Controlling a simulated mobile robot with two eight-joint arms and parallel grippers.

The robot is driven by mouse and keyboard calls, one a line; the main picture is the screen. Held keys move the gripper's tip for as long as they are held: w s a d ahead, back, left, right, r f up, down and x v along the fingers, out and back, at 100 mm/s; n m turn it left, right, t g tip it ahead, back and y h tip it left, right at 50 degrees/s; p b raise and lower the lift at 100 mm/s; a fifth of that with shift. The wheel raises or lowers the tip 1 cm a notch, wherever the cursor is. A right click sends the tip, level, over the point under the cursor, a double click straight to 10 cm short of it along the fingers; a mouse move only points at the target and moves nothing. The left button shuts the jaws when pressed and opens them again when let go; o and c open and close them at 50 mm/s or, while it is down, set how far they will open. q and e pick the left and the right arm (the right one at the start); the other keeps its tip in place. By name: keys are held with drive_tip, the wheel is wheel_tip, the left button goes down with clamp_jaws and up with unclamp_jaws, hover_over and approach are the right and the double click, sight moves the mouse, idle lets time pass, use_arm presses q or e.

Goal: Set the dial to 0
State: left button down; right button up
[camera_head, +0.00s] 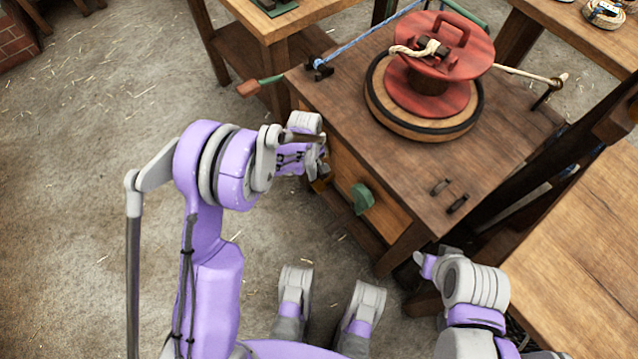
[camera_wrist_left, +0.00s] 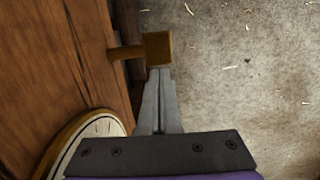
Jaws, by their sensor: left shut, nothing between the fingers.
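A round pale dial face (camera_wrist_left: 98,130) with dark marks and a wooden rim shows at the lower left of the left wrist view, partly cut off by my gripper body; its reading is not legible. A square wooden knob (camera_wrist_left: 158,48) on a short stem sticks out from the brown wooden front beside it. My left gripper (camera_wrist_left: 158,75) is shut and empty, its fingertips right at the knob's near edge; I cannot tell whether they touch. In the head view my left gripper (camera_head: 322,160) is at the bench's front. Part of my right arm shows at lower right, its fingers unclear.
The wooden bench (camera_head: 335,95) carries a round turntable (camera_head: 385,110) with a red spool (camera_head: 470,50), rope and a blue cord. A green knob (camera_head: 362,198) sticks out of its front. Another table (camera_head: 580,260) stands at right. Straw-strewn floor at left is open.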

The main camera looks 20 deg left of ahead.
use_arm(q)
drive_tip(key=shift+w+a+r, duration=0.1)
drive_tip(key=shift+w+a, duration=0.1)
wheel_tip(320, 180, up, 11)
drive_tip(key=p, duration=0.2)
drive_tip(key=shift+w+a+p, duration=0.3)
drive_tip(key=shift+a, duration=0.15)
idle(0.3)
